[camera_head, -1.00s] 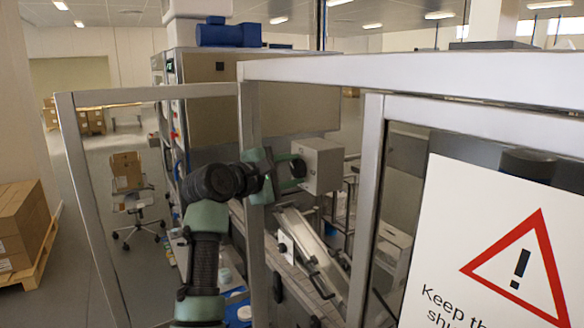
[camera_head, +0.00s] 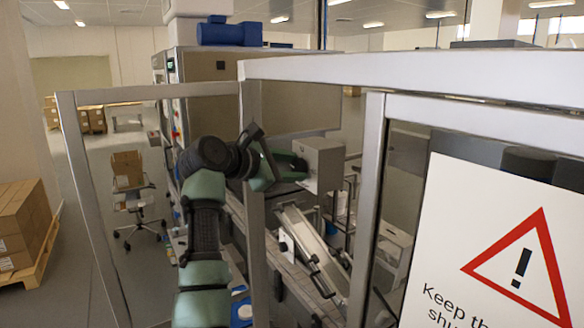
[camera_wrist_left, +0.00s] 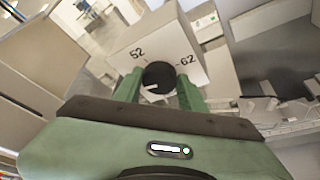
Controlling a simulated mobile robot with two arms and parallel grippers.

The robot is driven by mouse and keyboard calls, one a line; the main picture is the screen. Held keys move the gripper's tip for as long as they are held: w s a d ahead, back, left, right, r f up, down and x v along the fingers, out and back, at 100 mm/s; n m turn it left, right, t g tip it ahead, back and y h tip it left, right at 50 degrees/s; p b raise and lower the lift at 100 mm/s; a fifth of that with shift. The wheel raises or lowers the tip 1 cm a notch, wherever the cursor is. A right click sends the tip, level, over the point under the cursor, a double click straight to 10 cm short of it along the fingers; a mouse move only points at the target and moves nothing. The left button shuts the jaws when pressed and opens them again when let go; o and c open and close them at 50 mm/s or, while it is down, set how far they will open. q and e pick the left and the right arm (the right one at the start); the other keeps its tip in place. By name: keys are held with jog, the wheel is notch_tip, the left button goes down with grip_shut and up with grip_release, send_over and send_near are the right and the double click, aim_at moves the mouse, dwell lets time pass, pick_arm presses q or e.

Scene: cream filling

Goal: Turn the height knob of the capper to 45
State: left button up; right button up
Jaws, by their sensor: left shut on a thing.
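The capper's grey box (camera_head: 325,165) stands behind the frame post in the head view. In the left wrist view, its face (camera_wrist_left: 186,42) carries the printed numbers 52 and 62. The round black height knob (camera_wrist_left: 159,76) sits below and between these numbers, with a short white mark low on it. My left gripper (camera_head: 299,170) reaches the box's left side. In the wrist view its green fingers (camera_wrist_left: 160,86) are shut on the knob, one on each side. The rest of the dial is hidden by the gripper. My right gripper is not in view.
A metal frame post (camera_head: 253,200) stands close beside my left wrist, with a top beam (camera_head: 400,72) above. A glass door with a warning sign (camera_head: 490,250) is at the right. A slanted metal chute (camera_head: 308,240) lies below the box.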

pick_arm(q)
jog(key=shift+f, duration=0.1)
jog(key=o, duration=1.4)
jog(key=shift+c, duration=0.2)
jog(key=shift+a, duration=0.1)
jog(key=shift+s+a+b, duration=0.15)
jog(key=shift+s+b, duration=0.1)
jog(key=shift+b, duration=0.05)
jog(key=b+v, duration=0.3)
jog(key=v, duration=0.4)
